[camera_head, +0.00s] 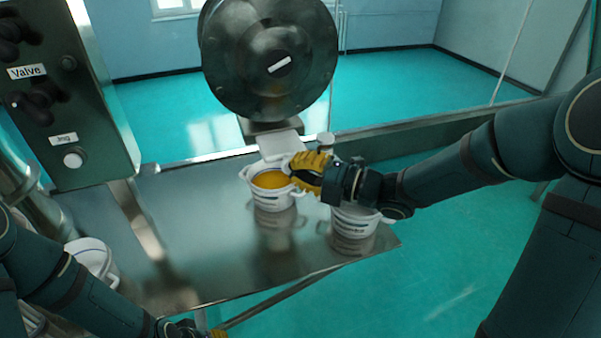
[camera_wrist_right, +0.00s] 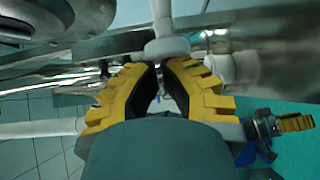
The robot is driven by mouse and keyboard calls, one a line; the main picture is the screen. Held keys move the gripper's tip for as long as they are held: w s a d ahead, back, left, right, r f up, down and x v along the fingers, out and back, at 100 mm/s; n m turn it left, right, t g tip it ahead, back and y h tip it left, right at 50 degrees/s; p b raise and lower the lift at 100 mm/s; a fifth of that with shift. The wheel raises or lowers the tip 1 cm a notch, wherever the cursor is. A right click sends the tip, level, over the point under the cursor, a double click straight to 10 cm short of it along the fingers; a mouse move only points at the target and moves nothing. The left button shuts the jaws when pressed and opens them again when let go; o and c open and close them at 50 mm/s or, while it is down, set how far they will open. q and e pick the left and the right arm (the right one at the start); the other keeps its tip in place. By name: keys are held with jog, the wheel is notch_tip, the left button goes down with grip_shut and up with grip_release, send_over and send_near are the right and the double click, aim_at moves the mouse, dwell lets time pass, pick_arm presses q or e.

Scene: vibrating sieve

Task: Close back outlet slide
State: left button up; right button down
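The vibrating sieve's round metal drum (camera_head: 268,60) stands at the top middle of the head view. A white outlet chute (camera_head: 279,146) slopes down under it. My right gripper (camera_head: 292,166) is beside the chute, above the rim of a white bucket (camera_head: 273,202) with yellow material. In the right wrist view, its yellow fingertips (camera_wrist_right: 159,65) are close together, right at a white flared knob or handle (camera_wrist_right: 168,47). I cannot tell whether they grip it. My left gripper (camera_head: 207,331) is partly cut off at the bottom edge; it also shows in the wrist view (camera_wrist_right: 294,123).
A second white bucket (camera_head: 353,226) stands below my right wrist on the metal table (camera_head: 220,235). Another white container (camera_head: 92,256) is at the lower left. A control panel (camera_head: 65,95) with knobs rises at the left. The table's middle left is clear.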

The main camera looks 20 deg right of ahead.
aim_at(290, 153)
jog(key=w+b, duration=0.1)
jog(key=w, duration=0.1)
jog(key=w+b, duration=0.1)
jog(key=w, duration=0.2)
jog(key=shift+w+a+f+b, duration=0.15)
jog(key=shift+w+f+b, duration=0.05)
jog(key=shift+w+b, duration=0.15)
jog(key=shift+w+r, duration=0.1)
jog(key=shift+r, duration=0.1)
